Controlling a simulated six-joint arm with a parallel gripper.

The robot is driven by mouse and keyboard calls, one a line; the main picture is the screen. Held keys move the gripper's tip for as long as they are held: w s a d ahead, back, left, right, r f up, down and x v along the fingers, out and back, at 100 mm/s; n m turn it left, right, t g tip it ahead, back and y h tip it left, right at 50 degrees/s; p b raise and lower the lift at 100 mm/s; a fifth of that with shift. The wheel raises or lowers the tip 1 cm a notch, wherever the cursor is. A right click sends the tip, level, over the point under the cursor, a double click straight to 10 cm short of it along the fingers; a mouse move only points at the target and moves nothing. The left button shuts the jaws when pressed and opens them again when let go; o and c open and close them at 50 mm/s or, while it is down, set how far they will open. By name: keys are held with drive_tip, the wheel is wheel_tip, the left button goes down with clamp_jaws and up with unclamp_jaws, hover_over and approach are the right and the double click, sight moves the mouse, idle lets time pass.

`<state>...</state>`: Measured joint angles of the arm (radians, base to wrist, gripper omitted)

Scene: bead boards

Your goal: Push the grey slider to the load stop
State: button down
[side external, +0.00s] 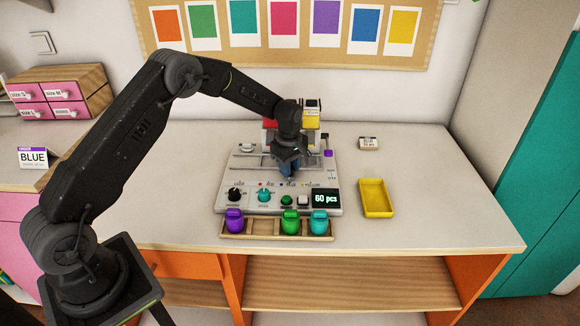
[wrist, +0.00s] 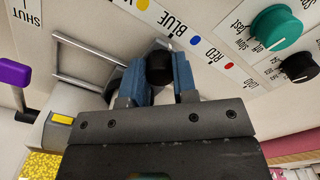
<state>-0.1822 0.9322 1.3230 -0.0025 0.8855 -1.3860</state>
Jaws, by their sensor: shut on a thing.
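My gripper (side external: 289,170) is low over the middle of the pale bead machine (side external: 325,180). In the wrist view its blue fingers (wrist: 160,78) are shut on a round black knob (wrist: 159,65), between the metal rails and the row of colour labels. The grey slider's body is not clearly visible; the fingers and gripper hide what lies under the knob, so I cannot tell whether the knob belongs to it. Metal rails (wrist: 90,48) show left of the fingers.
A purple lever (wrist: 14,72) is by a SHUT label. Teal (wrist: 276,27) and black (wrist: 298,67) dials are at right.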

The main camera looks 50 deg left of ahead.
drive_tip(key=s+a, duration=1)
drive_tip(key=shift+s+a, duration=0.3)
drive_tip(key=c, duration=0.9)
unclamp_jaws()
wheel_tip(320, 180, up, 14)
drive_tip(key=shift+f, duration=0.1)
